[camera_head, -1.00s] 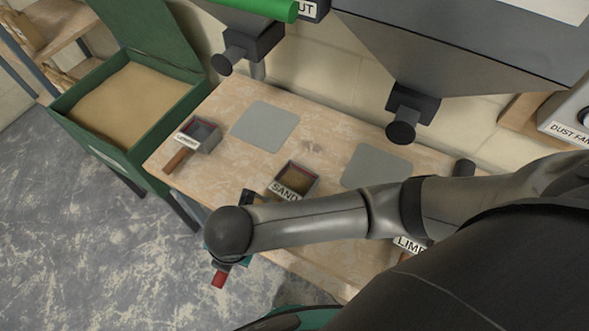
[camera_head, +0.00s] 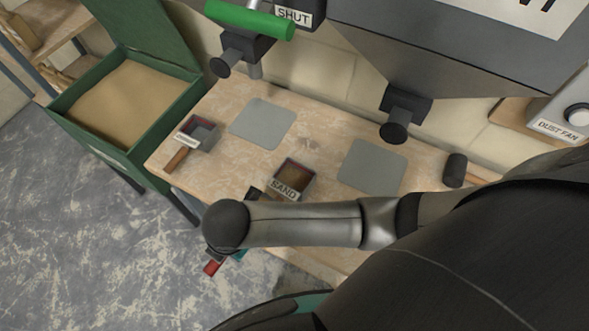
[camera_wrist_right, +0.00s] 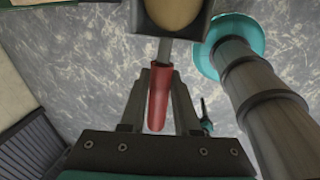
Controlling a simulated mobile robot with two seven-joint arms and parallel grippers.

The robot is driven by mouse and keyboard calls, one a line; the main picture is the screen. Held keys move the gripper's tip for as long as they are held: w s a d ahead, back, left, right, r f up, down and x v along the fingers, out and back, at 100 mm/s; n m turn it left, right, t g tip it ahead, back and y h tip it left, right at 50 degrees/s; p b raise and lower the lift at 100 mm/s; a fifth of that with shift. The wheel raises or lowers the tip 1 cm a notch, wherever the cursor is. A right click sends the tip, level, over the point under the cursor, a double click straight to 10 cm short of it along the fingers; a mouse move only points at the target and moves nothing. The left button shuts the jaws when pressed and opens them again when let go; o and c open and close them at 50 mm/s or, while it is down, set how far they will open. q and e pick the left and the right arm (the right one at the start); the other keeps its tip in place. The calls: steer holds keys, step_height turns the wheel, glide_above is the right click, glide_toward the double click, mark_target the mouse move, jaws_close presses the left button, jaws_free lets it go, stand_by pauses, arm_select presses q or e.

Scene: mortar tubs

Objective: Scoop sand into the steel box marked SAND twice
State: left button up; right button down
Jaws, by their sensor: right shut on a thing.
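The steel box marked SAND (camera_head: 287,187) stands on the bench, with a brownish interior; how full it is I cannot tell. The green sand bin (camera_head: 180,113), with its lid up and tan sand (camera_head: 125,100) inside, stands left of the bench. My right gripper (camera_wrist_right: 159,78) is shut on the red handle of a scoop (camera_wrist_right: 158,100). The scoop's pan, at the top of the right wrist view, has tan sand (camera_wrist_right: 172,11) in it. In the head view my right arm hides most of the gripper and scoop; a red end (camera_head: 211,268) shows below it. My left gripper is not in view.
A second small steel box (camera_head: 197,135) with a brown handle stands on the bench's left. Grey mats (camera_head: 263,123) and (camera_head: 372,167) lie flat below the hopper outlets (camera_head: 398,112). A dark cylinder (camera_head: 455,170) stands at the right.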

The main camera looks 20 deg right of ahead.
steer(key=shift+w+d+r+p, duration=0.1)
steer(key=shift+d+r+p, duration=0.25)
steer(key=shift+w+d+r+y, duration=0.15)
steer(key=shift+w+r+y, duration=0.1)
steer(key=shift+y, duration=0.05)
steer(key=shift+w+d+r+g+p, duration=0.1)
steer(key=shift+d+r+g+p, duration=0.2)
steer(key=shift+p, duration=0.2)
steer(key=shift+w+d+r+y, duration=0.2)
steer(key=shift+w+d+y, duration=0.1)
steer(key=shift+d+y, duration=0.15)
steer(key=shift+w+d+r+y, duration=0.25)
steer(key=shift+d+r, duration=0.05)
steer(key=shift+w+d+r+g, duration=0.1)
steer(key=shift+d+r+g, duration=0.15)
steer(key=shift+r+g, duration=0.05)
steer(key=shift+w+d+r+y+b, duration=0.3)
steer(key=shift+d, duration=0.1)
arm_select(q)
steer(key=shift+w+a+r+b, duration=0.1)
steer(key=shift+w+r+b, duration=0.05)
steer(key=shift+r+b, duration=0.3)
arm_select(e)
steer(key=w+d+r+m+g+y, duration=0.1)
steer(key=w+d+r+g+y, duration=0.2)
steer(key=d, duration=0.5)
steer(key=shift+w+r+y, duration=0.9)
steer(key=shift+w+r, duration=0.15)
steer(key=shift+r, duration=0.3)
